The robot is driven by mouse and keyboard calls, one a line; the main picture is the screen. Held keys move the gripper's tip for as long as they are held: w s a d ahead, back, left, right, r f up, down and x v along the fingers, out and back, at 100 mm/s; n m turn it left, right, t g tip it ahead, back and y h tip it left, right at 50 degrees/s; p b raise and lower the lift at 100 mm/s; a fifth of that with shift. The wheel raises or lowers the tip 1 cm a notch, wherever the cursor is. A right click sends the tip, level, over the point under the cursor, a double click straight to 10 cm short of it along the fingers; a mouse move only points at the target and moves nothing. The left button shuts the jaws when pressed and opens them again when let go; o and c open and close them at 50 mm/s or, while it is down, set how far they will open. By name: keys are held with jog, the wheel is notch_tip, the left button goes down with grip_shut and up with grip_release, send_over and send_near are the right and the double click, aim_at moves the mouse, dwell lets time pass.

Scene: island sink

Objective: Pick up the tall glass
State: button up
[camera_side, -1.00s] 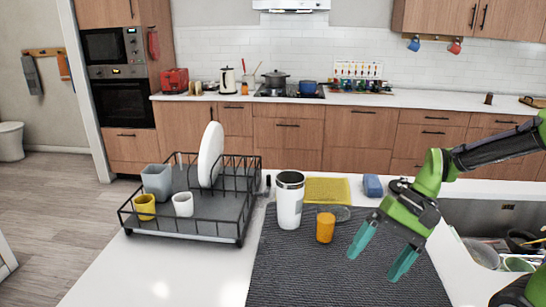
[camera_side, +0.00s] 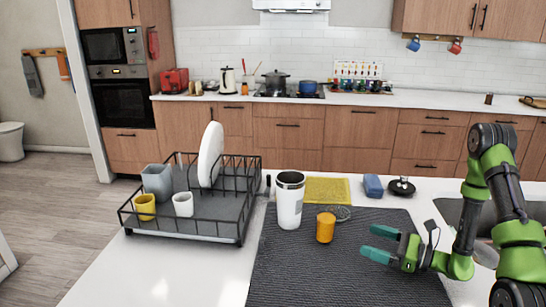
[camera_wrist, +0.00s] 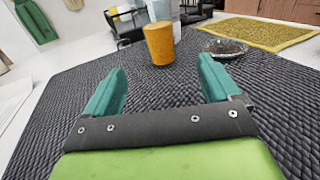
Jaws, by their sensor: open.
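A tall white tumbler (camera_side: 289,205) with a metallic rim stands upright on the dark ribbed mat (camera_side: 300,275); it is the tallest cup on the mat. In the wrist view the tumbler (camera_wrist: 163,11) is cut off by the top edge and partly hidden by the orange cup. The shorter orange cup (camera_side: 325,228) stands upright in front and to the right of it, also in the wrist view (camera_wrist: 158,45). My gripper (camera_side: 367,243) is open and empty, low over the mat to the right of both. In the wrist view the orange cup is beyond my fingertips (camera_wrist: 161,72).
A clear round dish (camera_side: 341,212) lies behind the orange cup. A yellow cloth (camera_side: 328,190), blue sponge (camera_side: 373,185) and small black item (camera_side: 401,187) lie at the back. A black dish rack (camera_side: 215,222) with cups and a plate stands left. The mat's front is clear.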

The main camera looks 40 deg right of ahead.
send_near(320, 222)
jog(key=w, duration=0.1)
jog(key=w+f, duration=0.1)
jog(key=w, duration=0.1)
jog(key=w+f, duration=0.1)
jog(key=w, duration=0.1)
jog(key=shift+w+d+f, duration=0.2)
jog(key=shift+w+d, duration=0.05)
jog(key=shift+x, duration=3.05)
jog(key=shift+d, duration=0.15)
jog(key=shift+c, duration=0.4)
jog(key=c, duration=1.1)
jog(key=shift+r, duration=0.1)
jog(key=shift+r, duration=4.75)
